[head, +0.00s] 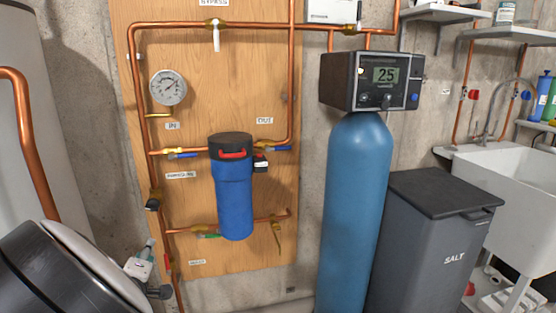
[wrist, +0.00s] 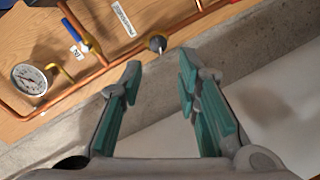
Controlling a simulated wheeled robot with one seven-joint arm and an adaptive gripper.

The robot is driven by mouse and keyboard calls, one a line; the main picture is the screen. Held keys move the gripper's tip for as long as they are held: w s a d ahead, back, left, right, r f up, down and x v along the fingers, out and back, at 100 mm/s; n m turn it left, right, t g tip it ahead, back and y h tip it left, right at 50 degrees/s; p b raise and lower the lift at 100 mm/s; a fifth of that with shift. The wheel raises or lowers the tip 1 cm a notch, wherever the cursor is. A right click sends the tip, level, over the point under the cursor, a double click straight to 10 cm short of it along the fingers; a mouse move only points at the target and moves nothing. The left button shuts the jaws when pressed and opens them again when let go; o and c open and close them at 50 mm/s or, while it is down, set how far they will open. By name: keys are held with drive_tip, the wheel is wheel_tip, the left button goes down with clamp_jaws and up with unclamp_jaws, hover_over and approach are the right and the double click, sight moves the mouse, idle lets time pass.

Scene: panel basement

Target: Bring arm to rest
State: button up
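My gripper (wrist: 160,70) shows in the wrist view with its two teal-padded fingers spread apart. It is open, and nothing shows between the fingers. A dark and pale rounded part at the lower left of the head view looks like my own arm.
The panel (head: 120,50) carries copper pipes, a pressure gauge (head: 168,87) and a blue filter housing (head: 234,200). A pale tank (head: 20,140) stands left. A blue cylinder (head: 355,200), grey salt bin (head: 420,240) and white sink (head: 500,175) stand right.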

drive_tip(key=w+d+r+m+g, duration=0.2)
drive_tip(key=d+r+g, duration=0.15)
drive_tip(key=d, duration=0.35)
drive_tip(key=w+d+r+m+g, duration=0.2)
drive_tip(key=d+r+m, duration=0.15)
drive_tip(key=d, duration=0.25)
drive_tip(key=s+d+r+m+g, duration=0.1)
drive_tip(key=s+d+r, duration=0.2)
drive_tip(key=d, duration=0.2)
drive_tip(key=s+d+r+m+g, duration=0.1)
drive_tip(key=s+d+r, duration=0.15)
drive_tip(key=d, duration=0.25)
drive_tip(key=s+d+r+g, duration=0.2)
drive_tip(key=s+d, duration=0.2)
drive_tip(key=d, duration=0.2)
drive_tip(key=s+d+m+g+h, duration=0.1)
drive_tip(key=s+d+m+g, duration=0.15)
drive_tip(key=s+d, duration=0.7)
drive_tip(key=s+d+m+g+h, duration=0.1)
drive_tip(key=s+d+m+h, duration=0.15)
drive_tip(key=s+d, duration=0.7)
drive_tip(key=s+d+m+g+h, duration=0.1)
drive_tip(key=s+d+m+g, duration=0.3)
drive_tip(key=s, duration=1.1)
wheel_tip(320, 180, up, 21)
drive_tip(key=n+t+p, duration=0.1)
drive_tip(key=t+p, duration=0.4)
drive_tip(key=p, duration=1.4)
drive_tip(key=shift+f, duration=0.2)
